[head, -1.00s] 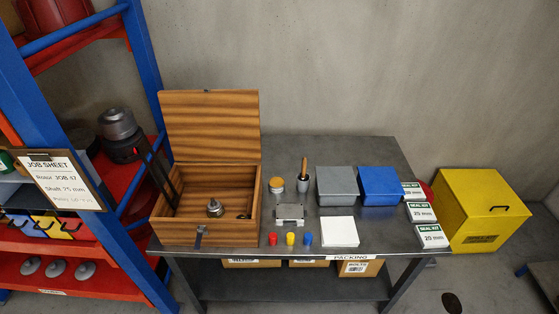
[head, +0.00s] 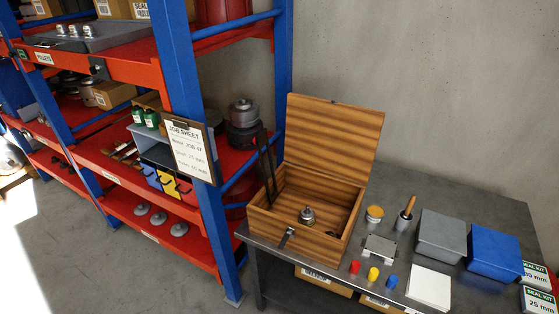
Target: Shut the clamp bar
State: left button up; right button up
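I cannot make out a clamp bar in the head view. An open wooden box (head: 298,232) stands on the grey bench with its lid (head: 332,135) tilted back. A metal latch (head: 287,238) hangs on its front. A small metal part (head: 306,215) sits inside the box, and two dark bars (head: 266,165) stand at its left side. A small silver plate-like fixture (head: 379,249) lies on the bench right of the box; its details are too small to tell. Neither of my grippers is in view.
A red shelf unit (head: 115,177) with blue posts stands left of the bench (head: 392,190), with a job sheet (head: 189,150) hung on it. Grey (head: 441,236) and blue (head: 494,252) bins, coloured caps and a white block (head: 429,287) crowd the bench. Floor at lower left is open.

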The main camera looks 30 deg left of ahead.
aim_at(261, 141)
jog(key=i+j+z, duration=0.2)
jog(key=j, duration=0.6)
jog(key=j+z, duration=0.2)
jog(key=j, duration=0.55)
jog(key=j+z, duration=0.2)
jog(key=j, duration=0.65)
jog(key=k+j+z, duration=0.2)
jog(key=j, duration=0.6)
jog(key=j+z, duration=0.2)
jog(key=j, duration=0.6)
